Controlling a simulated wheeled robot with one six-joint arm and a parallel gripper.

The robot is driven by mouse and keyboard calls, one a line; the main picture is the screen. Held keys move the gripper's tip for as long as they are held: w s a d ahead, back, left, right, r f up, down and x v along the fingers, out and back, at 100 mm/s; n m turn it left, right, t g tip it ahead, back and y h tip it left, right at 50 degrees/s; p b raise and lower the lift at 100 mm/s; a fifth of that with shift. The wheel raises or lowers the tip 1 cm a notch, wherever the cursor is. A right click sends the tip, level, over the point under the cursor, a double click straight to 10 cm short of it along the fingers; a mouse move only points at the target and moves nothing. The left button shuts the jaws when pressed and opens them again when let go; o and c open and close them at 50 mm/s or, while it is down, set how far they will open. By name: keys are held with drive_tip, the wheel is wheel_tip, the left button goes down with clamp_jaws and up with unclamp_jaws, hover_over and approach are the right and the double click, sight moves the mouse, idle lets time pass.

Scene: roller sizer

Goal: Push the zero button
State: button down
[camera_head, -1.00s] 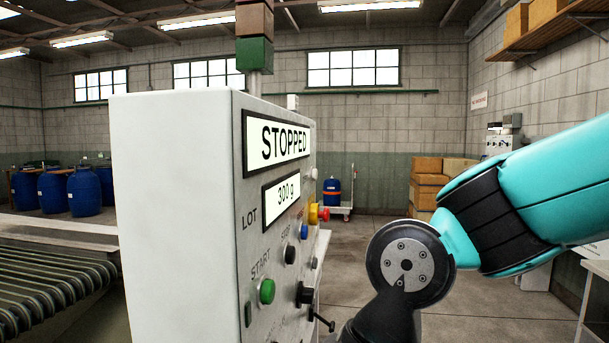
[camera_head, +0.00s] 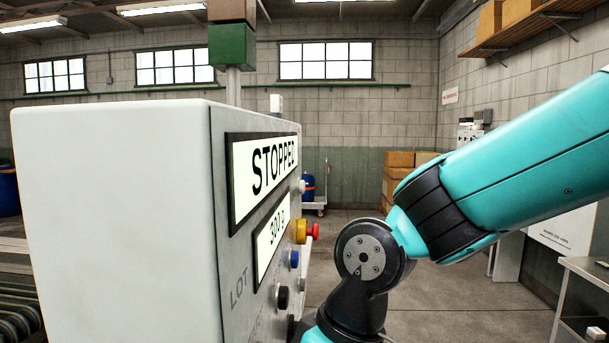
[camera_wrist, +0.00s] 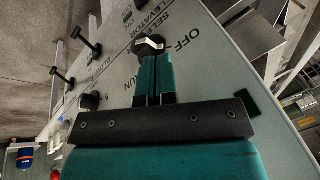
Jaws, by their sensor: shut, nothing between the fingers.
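The grey control panel (camera_head: 225,170) stands at the left of the head view, its button face turned right. Its displays read "STOPPED" (camera_head: 265,170) and "300 g" (camera_head: 272,240). Below and beside them are a blue button (camera_head: 294,259), a black button (camera_head: 283,297) and a red-and-yellow mushroom button (camera_head: 306,232). I cannot read which one is marked zero. My gripper (camera_wrist: 156,60) is shut and empty in the wrist view, its tips by a black selector knob (camera_wrist: 148,45) labelled "OFF-RUN"; I cannot tell if they touch. It is out of sight in the head view.
Black levers (camera_wrist: 87,35) and a black knob (camera_wrist: 89,101) stick out of the panel face in the wrist view. A roller conveyor (camera_head: 18,305) lies at the lower left. A metal table (camera_head: 585,285) stands at the right. The floor (camera_head: 450,290) between is open.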

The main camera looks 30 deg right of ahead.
sight(302, 187)
drive_tip(key=w+d+r+m+t+p, duration=0.45)
drive_tip(key=w+d, duration=0.45)
drive_tip(key=w, duration=0.3)
drive_tip(key=w+d+r+m+t+p, duration=0.4)
drive_tip(key=w+d+r+m+p, duration=0.15)
drive_tip(key=w+d, duration=0.5)
drive_tip(key=w+d+r+m+t, duration=0.4)
drive_tip(key=w+d+r+t, duration=0.1)
drive_tip(key=d, duration=0.4)
drive_tip(key=shift+w+d+r+m+t+h, duration=0.35)
drive_tip(key=shift+w+r, duration=0.15)
drive_tip(key=shift+w, duration=0.35)
drive_tip(key=shift+p, duration=0.3)
drive_tip(key=w+a+p, duration=0.3)
drive_tip(key=w+a, duration=0.2)
drive_tip(key=a, duration=0.2)
drive_tip(key=shift+a, duration=0.2)
drive_tip(key=shift+a, duration=0.1)
drive_tip(key=shift+w+a, duration=0.2)
drive_tip(key=shift+a, duration=0.1)
